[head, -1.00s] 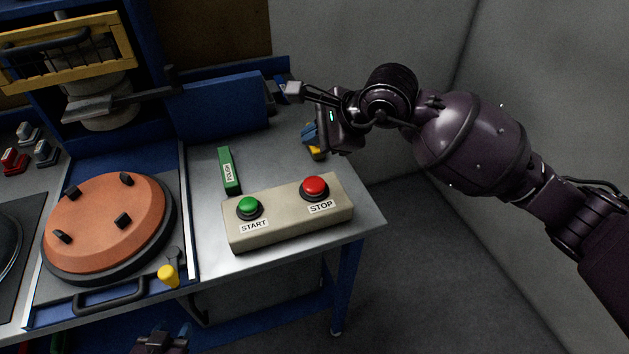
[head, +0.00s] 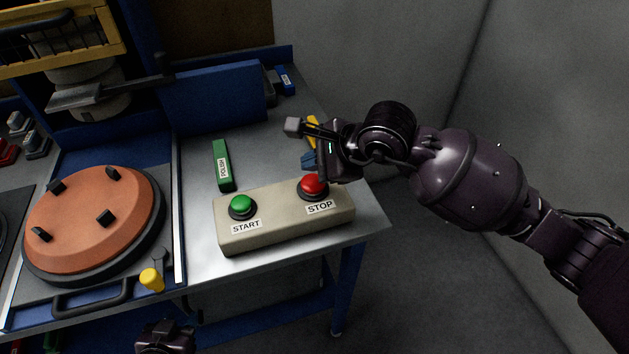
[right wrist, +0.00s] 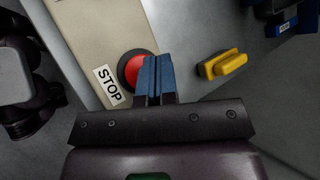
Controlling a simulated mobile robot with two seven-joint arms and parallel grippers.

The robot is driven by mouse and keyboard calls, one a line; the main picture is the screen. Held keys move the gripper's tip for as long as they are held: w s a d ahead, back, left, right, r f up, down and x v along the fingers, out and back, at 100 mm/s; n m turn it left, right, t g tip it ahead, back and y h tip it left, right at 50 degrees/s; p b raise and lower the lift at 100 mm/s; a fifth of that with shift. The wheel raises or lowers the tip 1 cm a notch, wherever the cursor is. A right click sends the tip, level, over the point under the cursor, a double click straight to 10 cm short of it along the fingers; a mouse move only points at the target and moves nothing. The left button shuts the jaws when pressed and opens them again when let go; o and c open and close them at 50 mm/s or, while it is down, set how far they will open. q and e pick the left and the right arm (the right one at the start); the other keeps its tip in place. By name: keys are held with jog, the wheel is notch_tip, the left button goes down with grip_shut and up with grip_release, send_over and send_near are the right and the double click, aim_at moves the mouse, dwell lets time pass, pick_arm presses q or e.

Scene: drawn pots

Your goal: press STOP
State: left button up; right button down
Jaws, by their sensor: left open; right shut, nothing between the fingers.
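A beige control box (head: 276,222) stands at the front right of the bench, with a green START button (head: 241,205) and a red STOP button (head: 312,185). My right gripper (head: 310,160) is shut and empty, behind and close above the STOP button in the head view. In the right wrist view, its blue fingertips (right wrist: 152,62) overlap the edge of the red button (right wrist: 133,68); I cannot tell whether they touch it. The STOP label (right wrist: 108,86) shows beside it. My left gripper (head: 166,335) is low at the bottom edge, in front of the bench; its fingers barely show.
A green POLISH bar (head: 222,165) lies behind the box. A yellow object (right wrist: 223,64) lies beyond the STOP button. A blue panel (head: 213,98) stands at the back.

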pick_arm(q)
jog(key=s+f, duration=0.1)
jog(key=s+a+f, duration=0.1)
jog(key=s, duration=0.1)
jog(key=shift+f+b, duration=0.2)
jog(key=shift+b, duration=0.15)
pick_arm(e)
jog(key=shift+s+a+f, duration=0.1)
jog(key=shift+s+f, duration=0.1)
jog(key=shift+f, duration=0.35)
pick_arm(q)
jog(key=shift+w+d+r, duration=0.15)
jog(key=shift+w+r, duration=0.2)
jog(key=shift+w, duration=0.15)
jog(key=shift+s+f, duration=0.1)
jog(key=shift+s, duration=0.1)
jog(key=shift+s+f, duration=0.15)
jog(key=shift+s, duration=0.1)
jog(key=shift+w, duration=0.35)
pick_arm(e)
jog(key=shift+f, duration=0.15)
